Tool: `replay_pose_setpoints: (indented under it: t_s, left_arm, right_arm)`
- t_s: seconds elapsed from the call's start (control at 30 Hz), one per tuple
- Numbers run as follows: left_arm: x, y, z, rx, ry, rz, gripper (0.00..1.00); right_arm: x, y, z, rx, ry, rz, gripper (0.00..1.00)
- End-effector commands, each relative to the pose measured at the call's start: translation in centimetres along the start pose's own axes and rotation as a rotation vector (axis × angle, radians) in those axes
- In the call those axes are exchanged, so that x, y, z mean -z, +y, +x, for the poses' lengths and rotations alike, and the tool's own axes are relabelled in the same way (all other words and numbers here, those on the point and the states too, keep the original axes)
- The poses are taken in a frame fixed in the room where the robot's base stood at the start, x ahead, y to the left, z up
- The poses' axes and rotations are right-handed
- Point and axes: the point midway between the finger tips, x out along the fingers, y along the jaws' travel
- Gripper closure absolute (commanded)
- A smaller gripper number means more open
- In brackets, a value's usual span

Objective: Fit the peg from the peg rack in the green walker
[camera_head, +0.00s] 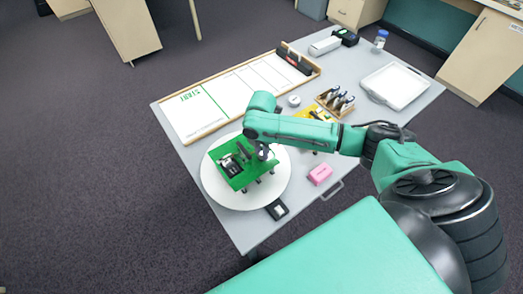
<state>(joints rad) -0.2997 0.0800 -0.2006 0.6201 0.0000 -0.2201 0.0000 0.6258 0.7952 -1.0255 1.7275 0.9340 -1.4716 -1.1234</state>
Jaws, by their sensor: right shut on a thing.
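The green walker (233,182), a green plate on short dark legs with dark parts on top, stands on a white round turntable (216,192). My right gripper (262,154) points down at the walker's upper right part. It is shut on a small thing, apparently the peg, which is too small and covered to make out. I cannot tell whether it touches the walker. A wooden rack (345,111) with several dark and silver pieces stands behind my right forearm; it looks like the peg rack. My left gripper is not in view.
A yellow thing (301,115) is partly hidden behind my forearm. A pink block (320,174) and a small black device (277,209) lie near the front edge. A framed whiteboard (233,97) lies at the back left, a white tray (395,86) at the right.

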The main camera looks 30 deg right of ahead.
Motion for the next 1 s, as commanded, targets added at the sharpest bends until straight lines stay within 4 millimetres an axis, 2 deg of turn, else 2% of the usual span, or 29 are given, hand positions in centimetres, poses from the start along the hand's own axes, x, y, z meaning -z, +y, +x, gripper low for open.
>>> replay_pose_setpoints:
  t_s: [0.43, 0.47, 0.5, 0.53, 0.83, 1.0]
  left_arm:
    - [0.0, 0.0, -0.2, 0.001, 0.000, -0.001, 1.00]
    - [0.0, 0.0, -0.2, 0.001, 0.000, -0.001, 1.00]
    - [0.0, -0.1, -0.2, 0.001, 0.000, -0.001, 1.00]
    - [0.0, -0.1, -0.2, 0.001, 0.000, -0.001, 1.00]
    - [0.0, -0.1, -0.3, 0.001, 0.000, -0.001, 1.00]
    - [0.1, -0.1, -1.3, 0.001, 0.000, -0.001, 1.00]
  right_arm:
    - [0.0, 0.0, 0.1, 0.000, 0.000, -0.001, 1.00]
    - [0.0, 0.0, 0.1, 0.000, 0.000, -0.001, 0.62]
    - [0.0, 0.0, 0.1, 0.000, 0.000, -0.001, 0.47]
    - [0.0, 0.0, 0.1, 0.000, 0.000, -0.001, 0.38]
    - [0.0, 0.0, 0.0, 0.000, 0.000, -0.001, 0.38]
    - [0.0, 0.0, -0.9, 0.000, 0.000, -0.001, 0.38]
